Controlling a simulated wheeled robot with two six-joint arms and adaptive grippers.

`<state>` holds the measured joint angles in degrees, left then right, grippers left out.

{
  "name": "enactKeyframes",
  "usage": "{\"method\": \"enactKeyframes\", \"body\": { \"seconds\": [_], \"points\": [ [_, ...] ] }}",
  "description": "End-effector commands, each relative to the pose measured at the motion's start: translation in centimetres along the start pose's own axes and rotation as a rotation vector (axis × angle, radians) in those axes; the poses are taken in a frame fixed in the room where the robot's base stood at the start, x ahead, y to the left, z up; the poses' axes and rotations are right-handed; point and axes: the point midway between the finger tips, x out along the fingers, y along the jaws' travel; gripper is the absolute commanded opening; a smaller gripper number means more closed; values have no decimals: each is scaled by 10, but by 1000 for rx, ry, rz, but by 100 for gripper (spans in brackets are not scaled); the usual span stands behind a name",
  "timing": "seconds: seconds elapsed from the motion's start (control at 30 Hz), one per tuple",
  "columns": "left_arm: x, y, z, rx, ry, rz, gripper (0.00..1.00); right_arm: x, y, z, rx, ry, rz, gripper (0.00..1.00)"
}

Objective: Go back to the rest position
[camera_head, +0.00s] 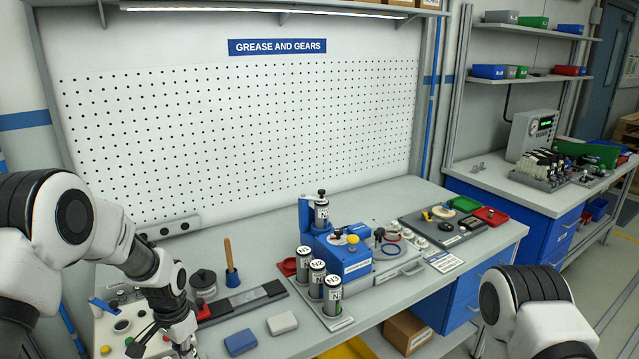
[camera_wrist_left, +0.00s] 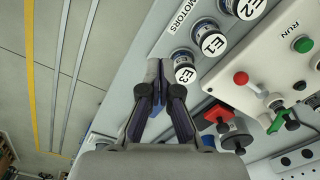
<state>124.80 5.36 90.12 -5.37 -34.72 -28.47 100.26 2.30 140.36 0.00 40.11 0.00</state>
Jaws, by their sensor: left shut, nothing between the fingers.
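My left arm (camera_head: 150,265) comes in from the left in the head view and reaches down over the left end of the bench. My left gripper shows in the left wrist view (camera_wrist_left: 159,95). Its two dark fingers are shut with nothing held, close beside the canister labelled E3 (camera_wrist_left: 184,66); I cannot tell whether they touch it. My right arm (camera_head: 535,310) shows at the lower right of the head view, and its gripper is out of view.
A control box (camera_wrist_left: 295,60) with a RUN button and a red-knobbed lever (camera_wrist_left: 241,78) stands near my left gripper. On the bench are a wooden-handled tool (camera_head: 229,262), blue block (camera_head: 240,342), N-labelled canisters (camera_head: 317,281) and a blue machine (camera_head: 340,255).

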Motion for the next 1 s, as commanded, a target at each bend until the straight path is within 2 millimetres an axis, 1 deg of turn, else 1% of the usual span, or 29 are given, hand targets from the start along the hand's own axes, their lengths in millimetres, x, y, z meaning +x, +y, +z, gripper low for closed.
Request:
{"method": "enactKeyframes", "body": {
  "seconds": [0.1, 0.17, 0.27, 0.37, 0.47, 0.57, 0.67, 0.73, 0.77, 0.8, 0.87, 0.9, 0.97, 1.0],
  "points": [
    [23, 5, 8, 1, -32, 16, 0, 4, 0, 0, 0, 0, 0, 100],
    [34, 8, 13, 3, -50, 25, 0, 6, 0, 0, 0, 0, 0, 100],
    [53, 16, 25, 6, -87, 45, 0, 8, 0, 0, 0, 0, 0, 100],
    [73, 28, 42, 9, -134, 71, 0, 10, 0, 0, 0, 1, 0, 100],
    [96, 44, 65, 12, -190, 104, 0, 13, 0, 0, 0, 1, 0, 100],
    [123, 64, 94, 11, -241, 136, 0, 16, 0, 0, 0, 0, 0, 100],
    [154, 89, 130, -5, -288, 166, 0, 21, 0, 0, 0, 0, 0, 100],
    [178, 112, 163, -31, -320, 183, 0, 24, 0, 0, 0, 0, 0, 100],
    [189, 124, 181, -48, -333, 190, 0, 26, 0, 0, 0, 0, 0, 100],
    [203, 142, 207, -78, -346, 194, 0, 29, 0, 0, 0, 0, 0, 100],
    [219, 172, 252, -149, -354, 187, 0, 34, 0, 0, 0, 0, 0, 100],
    [222, 190, 279, -210, -340, 170, 0, 36, 0, 0, 0, 0, 0, 100],
    [218, 202, 299, -298, -286, 131, 0, 35, 0, 0, 0, 0, 0, 100],
    [212, 205, 303, -353, -237, 101, 0, 34, 0, 0, 0, 0, 0, 100]
  ]
}}
